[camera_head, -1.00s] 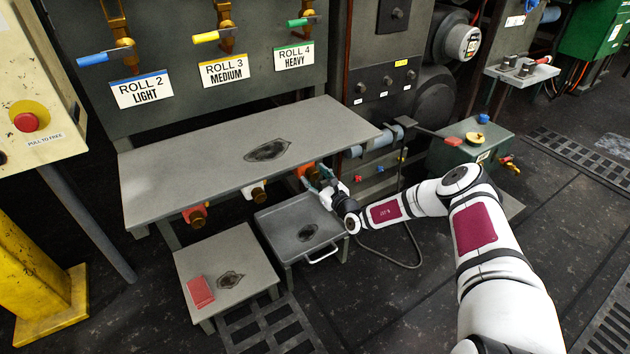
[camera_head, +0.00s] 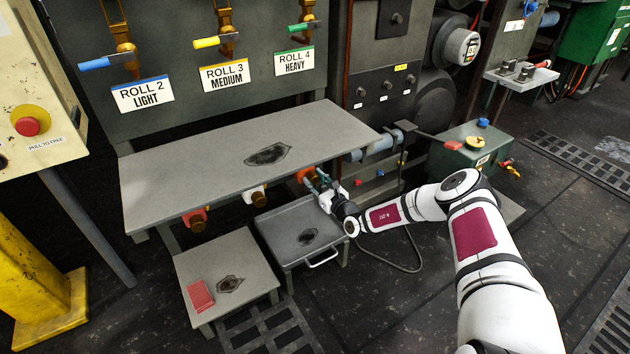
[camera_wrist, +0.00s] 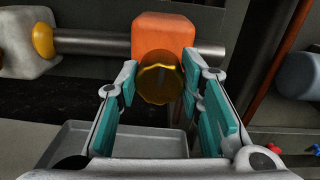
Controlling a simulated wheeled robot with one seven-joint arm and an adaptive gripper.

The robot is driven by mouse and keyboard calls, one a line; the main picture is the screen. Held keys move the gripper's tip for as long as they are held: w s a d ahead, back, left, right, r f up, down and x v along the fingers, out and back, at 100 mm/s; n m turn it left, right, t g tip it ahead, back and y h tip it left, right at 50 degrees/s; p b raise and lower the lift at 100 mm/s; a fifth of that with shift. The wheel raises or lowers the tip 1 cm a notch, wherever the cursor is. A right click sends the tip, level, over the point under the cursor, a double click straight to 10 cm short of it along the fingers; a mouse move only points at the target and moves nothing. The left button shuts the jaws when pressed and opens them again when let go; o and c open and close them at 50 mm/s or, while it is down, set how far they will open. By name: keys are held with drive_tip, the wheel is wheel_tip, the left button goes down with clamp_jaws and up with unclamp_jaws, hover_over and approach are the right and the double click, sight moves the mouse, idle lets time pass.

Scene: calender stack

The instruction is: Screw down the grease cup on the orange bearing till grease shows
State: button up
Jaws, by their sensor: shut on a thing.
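The orange bearing (camera_head: 307,173) is under the right end of the grey table, and its orange block (camera_wrist: 163,34) is at the top centre of the wrist view. A round, ribbed brass grease cup (camera_wrist: 160,79) sits on its near face. My gripper (camera_wrist: 160,73) has its teal-padded fingers on either side of the cup and is shut on it. In the head view my gripper (camera_head: 316,184) is at the bearing and hides most of the cup. I see no grease around the cup; the joint is partly hidden.
A white bearing (camera_head: 256,187) and a red bearing (camera_head: 191,212) with their own cups are further left. The grey tabletop (camera_head: 200,170) overhangs them. A low tray stand (camera_head: 283,258) with a handle is below my gripper. A red block lies on another low stand (camera_head: 190,260).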

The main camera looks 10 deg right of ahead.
drive_tip(key=m, duration=0.3)
drive_tip(key=shift+f+m+p, duration=0.1)
drive_tip(key=shift+m+p, duration=0.2)
drive_tip(key=shift+p, duration=0.1)
drive_tip(key=shift+m, duration=1.6)
drive_tip(key=o, duration=1.2)
drive_tip(key=shift+c, duration=0.2)
drive_tip(key=v, duration=1.2)
